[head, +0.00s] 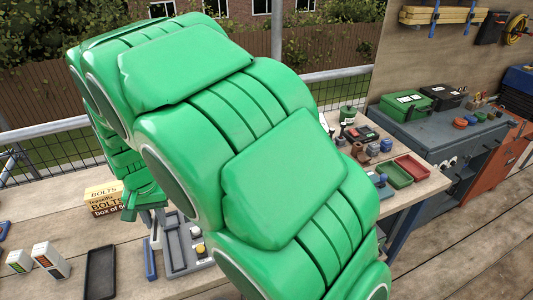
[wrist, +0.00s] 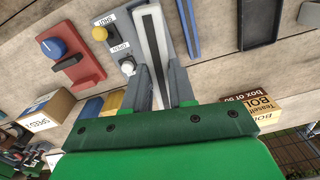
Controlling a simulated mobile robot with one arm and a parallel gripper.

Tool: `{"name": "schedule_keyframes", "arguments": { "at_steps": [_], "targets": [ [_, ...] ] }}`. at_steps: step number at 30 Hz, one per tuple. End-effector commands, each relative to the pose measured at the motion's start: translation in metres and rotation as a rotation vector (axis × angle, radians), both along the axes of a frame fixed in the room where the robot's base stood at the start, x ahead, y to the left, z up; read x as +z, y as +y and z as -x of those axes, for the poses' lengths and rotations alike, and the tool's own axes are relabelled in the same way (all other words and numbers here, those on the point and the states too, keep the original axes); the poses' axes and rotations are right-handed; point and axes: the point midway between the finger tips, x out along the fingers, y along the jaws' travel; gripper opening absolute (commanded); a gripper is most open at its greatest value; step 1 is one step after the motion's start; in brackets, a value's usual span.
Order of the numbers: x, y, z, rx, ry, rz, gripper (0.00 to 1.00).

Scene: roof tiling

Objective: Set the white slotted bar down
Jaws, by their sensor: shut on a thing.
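The white slotted bar (wrist: 153,48), pale with a dark slot along its length, stands out between my gripper's grey fingers in the wrist view. My gripper (wrist: 160,92) is shut on it near its lower end. The bar overlaps a grey board (wrist: 128,42) with a yellow knob and a white knob. I cannot tell whether bar and board touch. In the head view, my gripper (head: 151,215) shows only in small part beside the grey board (head: 178,262).
A black tray (head: 100,272) and a blue strip (head: 150,259) lie left of the board in the head view. A bolts box (head: 103,198) stands behind. The wrist view shows a red block with a blue knob (wrist: 53,47). Bare wood lies between these things.

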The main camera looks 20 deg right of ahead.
Motion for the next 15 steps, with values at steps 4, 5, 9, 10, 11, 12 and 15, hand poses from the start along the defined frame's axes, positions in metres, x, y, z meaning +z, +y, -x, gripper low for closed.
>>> {"name": "schedule_keyframes", "arguments": {
  "at_steps": [4, 5, 9, 10, 11, 12, 15],
  "targets": [
    [0.001, -0.025, -0.036, -0.058, 0.001, -0.003, 0.0],
    [0.002, -0.031, -0.044, -0.07, 0.0, -0.004, 0.0],
    [0.002, -0.059, -0.075, -0.124, 0.002, -0.006, 0.0],
    [0.002, -0.066, -0.082, -0.136, 0.002, -0.007, 0.0],
    [0.003, -0.073, -0.088, -0.148, 0.001, -0.007, 0.0],
    [0.004, -0.081, -0.097, -0.164, 0.001, -0.008, 0.0],
    [0.002, -0.107, -0.117, -0.206, 0.004, -0.008, 0.0]
  ]
}}
